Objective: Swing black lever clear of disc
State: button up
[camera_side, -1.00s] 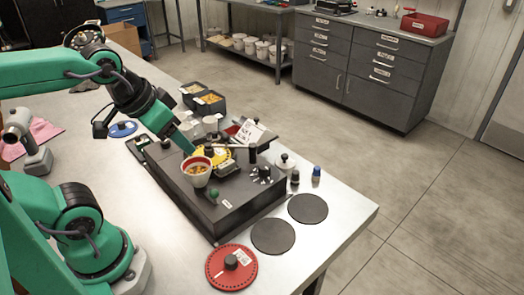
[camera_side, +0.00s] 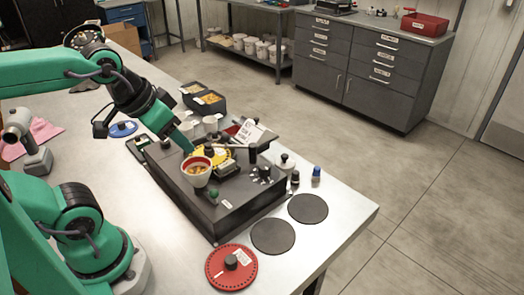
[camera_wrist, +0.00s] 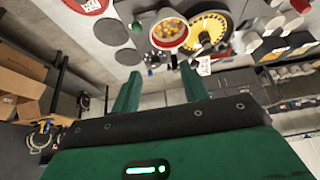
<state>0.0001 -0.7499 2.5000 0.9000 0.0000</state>
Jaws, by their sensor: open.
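A yellow disc (camera_side: 222,163) sits on top of a dark grey machine box (camera_side: 230,215), partly hidden behind a white cup; it also shows in the wrist view (camera_wrist: 208,28). An upright black handle (camera_side: 253,153), which looks like the lever, stands by the disc's right edge. I cannot tell exactly how far its arm reaches over the disc. The red-rimmed cup (camera_side: 195,178) holds orange-yellow pieces. My gripper (camera_side: 188,146) is above the box, left of and behind the cup. In the wrist view its two green fingers (camera_wrist: 156,76) are apart with nothing between them.
A green-knobbed handle (camera_side: 214,192) and a black dial knob (camera_side: 264,174) are on the box. A red disc (camera_side: 231,267) and two dark round pads (camera_side: 273,236) lie in front and right. Small bottles (camera_side: 316,174) stand at the right. Dark bins (camera_side: 209,102) stand behind.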

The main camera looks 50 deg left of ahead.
jog(key=shift+w, duration=0.7)
jog(key=m+g, duration=0.3)
jog(key=g, duration=0.3)
send_over(225, 134)
jog(key=shift+f, duration=1)
jog(key=shift+f, duration=0.15)
jog(key=shift+f, duration=3.75)
grip_shut()
